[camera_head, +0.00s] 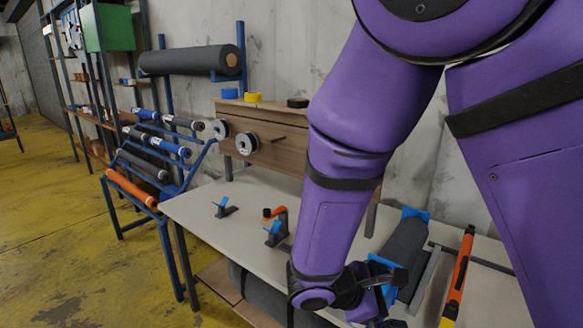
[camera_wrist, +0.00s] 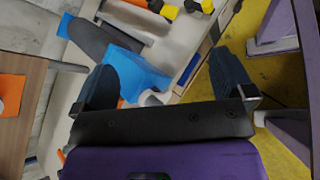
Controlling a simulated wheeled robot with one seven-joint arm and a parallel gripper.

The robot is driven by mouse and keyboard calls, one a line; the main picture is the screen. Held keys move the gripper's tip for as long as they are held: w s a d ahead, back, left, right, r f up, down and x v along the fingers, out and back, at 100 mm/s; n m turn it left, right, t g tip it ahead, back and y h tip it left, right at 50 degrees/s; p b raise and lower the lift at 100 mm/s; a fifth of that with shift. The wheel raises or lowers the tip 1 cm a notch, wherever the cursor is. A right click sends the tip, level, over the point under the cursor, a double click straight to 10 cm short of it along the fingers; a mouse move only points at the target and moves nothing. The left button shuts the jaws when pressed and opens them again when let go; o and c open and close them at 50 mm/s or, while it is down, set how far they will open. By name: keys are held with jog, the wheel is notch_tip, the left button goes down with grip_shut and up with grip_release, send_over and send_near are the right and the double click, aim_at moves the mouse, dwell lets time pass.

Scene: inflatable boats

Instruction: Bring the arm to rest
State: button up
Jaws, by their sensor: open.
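My purple arm (camera_head: 345,170) reaches down over the workbench from the upper right in the head view. My gripper (camera_head: 378,284) is low over the bench, partly hidden by its own wrist. In the wrist view the two dark fingers of my gripper (camera_wrist: 163,64) stand wide apart with nothing held between them. A blue bracket (camera_wrist: 140,75) with a dark grey roll (camera_wrist: 90,37) lies beyond the fingers. I cannot tell the gap between the fingers and the bracket.
The workbench (camera_head: 195,207) holds small blue-and-grey clamps (camera_head: 224,207), an orange-and-black tool (camera_head: 279,218), the grey roll (camera_head: 403,245) and an orange-and-black bar (camera_head: 459,272). A blue rack of rolls (camera_head: 150,165) stands left. Yellow floor (camera_head: 60,220) is open at far left.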

jog(key=s+d+r+m+y, duration=0.4)
jog(key=r+m, duration=0.1)
jog(key=r, duration=0.3)
jog(key=s+d+r+m+t+y, duration=0.1)
jog(key=s+d+r+m+y, duration=0.2)
jog(key=r+m, duration=0.3)
jog(key=s+d+r+m+t+y, duration=0.1)
jog(key=s+d+r+m+y, duration=0.3)
jog(key=r, duration=0.6)
jog(key=shift+s+d+r+m+y, duration=0.15)
jog(key=shift+s+d+m+y, duration=0.15)
jog(key=shift+s+d+m, duration=0.35)
